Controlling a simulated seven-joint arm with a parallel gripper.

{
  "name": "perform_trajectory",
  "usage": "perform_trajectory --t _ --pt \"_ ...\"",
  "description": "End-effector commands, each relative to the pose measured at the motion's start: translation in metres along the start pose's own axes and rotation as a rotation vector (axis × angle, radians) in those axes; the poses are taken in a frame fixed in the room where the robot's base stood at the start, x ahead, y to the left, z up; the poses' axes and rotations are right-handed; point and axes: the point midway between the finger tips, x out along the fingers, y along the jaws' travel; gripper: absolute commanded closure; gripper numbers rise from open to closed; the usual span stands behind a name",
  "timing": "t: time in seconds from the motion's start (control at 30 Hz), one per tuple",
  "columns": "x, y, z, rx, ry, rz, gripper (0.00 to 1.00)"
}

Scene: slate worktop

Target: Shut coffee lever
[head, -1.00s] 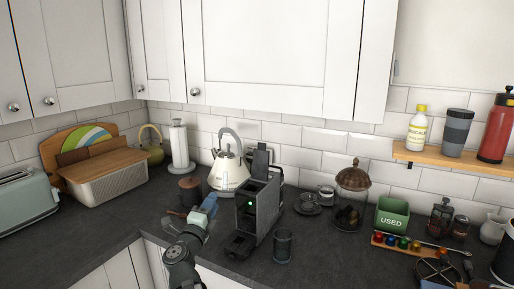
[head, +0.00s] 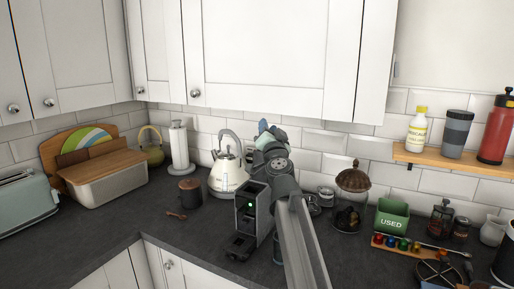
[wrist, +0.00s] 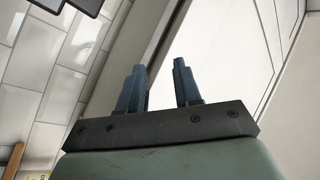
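The coffee machine (head: 252,212) is a grey box with a small green light on its front, standing on the worktop at the middle of the head view. Its lever is hidden behind my arm. My gripper (head: 265,127) is above and behind the machine's top, near the tiled wall, with its blue fingers pointing up and away. In the wrist view my gripper (wrist: 160,82) has two blue fingers standing apart with nothing between them. Whether it touches the lever cannot be seen.
A cream kettle (head: 227,172) stands close left of the machine. A glass jar with a brown lid (head: 352,188) is to the right, beside a green box (head: 392,215). White cupboards (head: 260,55) hang just above my gripper. The worktop (head: 120,205) is clear at the left front.

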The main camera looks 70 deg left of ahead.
Motion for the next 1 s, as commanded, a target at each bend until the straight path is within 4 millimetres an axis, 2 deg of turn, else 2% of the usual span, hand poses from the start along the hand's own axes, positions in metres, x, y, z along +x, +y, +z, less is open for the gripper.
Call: perform_trajectory --t 0.03,0.1,0.33,0.47,0.7,0.9,1.0 --pt "0.009 0.009 0.002 -0.025 -0.048 -0.032 0.67" --pt "0.016 0.018 0.008 -0.064 -0.121 -0.087 0.67" --pt "0.021 0.05 0.018 -0.18 -0.338 -0.301 0.67" --pt "0.014 0.068 0.019 -0.234 -0.44 -0.435 0.67" --pt "-0.011 0.1 0.012 -0.309 -0.572 -0.667 0.67" --pt "-0.027 0.113 0.006 -0.336 -0.617 -0.775 0.67" --pt "-0.029 0.113 0.007 -0.339 -0.624 -0.793 0.67"
